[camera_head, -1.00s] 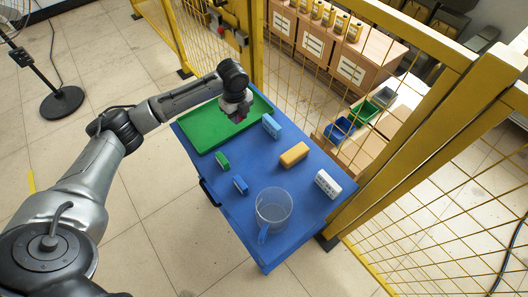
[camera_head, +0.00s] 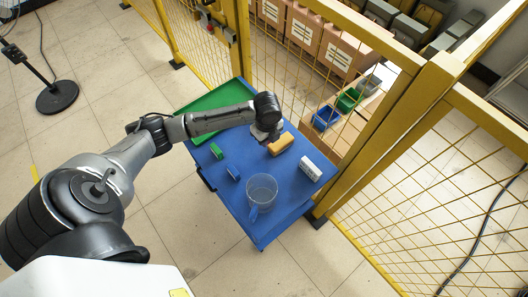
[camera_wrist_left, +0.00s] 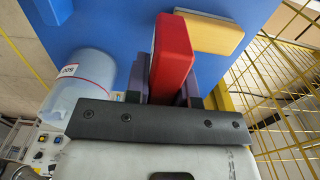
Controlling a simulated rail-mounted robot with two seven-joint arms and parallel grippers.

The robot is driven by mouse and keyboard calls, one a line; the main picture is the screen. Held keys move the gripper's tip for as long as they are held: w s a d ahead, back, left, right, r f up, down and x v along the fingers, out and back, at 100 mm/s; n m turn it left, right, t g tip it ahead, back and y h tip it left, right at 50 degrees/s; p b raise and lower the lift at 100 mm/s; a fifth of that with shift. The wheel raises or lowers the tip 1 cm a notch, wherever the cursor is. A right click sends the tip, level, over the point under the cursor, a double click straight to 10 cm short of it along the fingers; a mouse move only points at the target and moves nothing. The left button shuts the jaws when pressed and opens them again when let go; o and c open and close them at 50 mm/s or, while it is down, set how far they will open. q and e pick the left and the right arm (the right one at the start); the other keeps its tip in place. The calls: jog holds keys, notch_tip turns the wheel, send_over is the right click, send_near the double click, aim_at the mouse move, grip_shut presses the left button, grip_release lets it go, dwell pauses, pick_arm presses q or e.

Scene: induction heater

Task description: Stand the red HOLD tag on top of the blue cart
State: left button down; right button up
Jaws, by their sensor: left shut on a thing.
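The red tag (camera_wrist_left: 173,50) is held between the fingers of my left gripper (camera_head: 266,136), which is shut on it; the wrist view shows its plain red face and no lettering. In the head view the tag is hidden behind my wrist. The gripper is over the far part of the blue cart (camera_head: 244,152), next to the orange-yellow block (camera_head: 280,143). I cannot tell whether the tag touches the cart top. My right gripper is not in view.
A green tray (camera_head: 222,97) covers the cart's far left end. A green block (camera_head: 216,151), a blue block (camera_head: 233,172), a white block (camera_head: 310,168) and a clear beaker (camera_head: 261,188) stand on the cart. A yellow mesh fence (camera_head: 300,85) runs close behind. Bare cart top lies between the blocks.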

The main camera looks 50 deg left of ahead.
pick_arm(q)
jog(key=b, duration=0.1)
send_over(243, 142)
notch_tip(243, 142, down, 7)
jog(key=shift+r, duration=0.2)
jog(key=shift+f+b, duration=0.6)
jog(key=shift+f, duration=1.45)
jog(key=c, duration=1)
grip_release()
jog(key=shift+f, duration=0.1)
notch_tip(243, 142, up, 12)
jog(key=shift+r+p, duration=0.2)
jog(key=shift+p, duration=0.9)
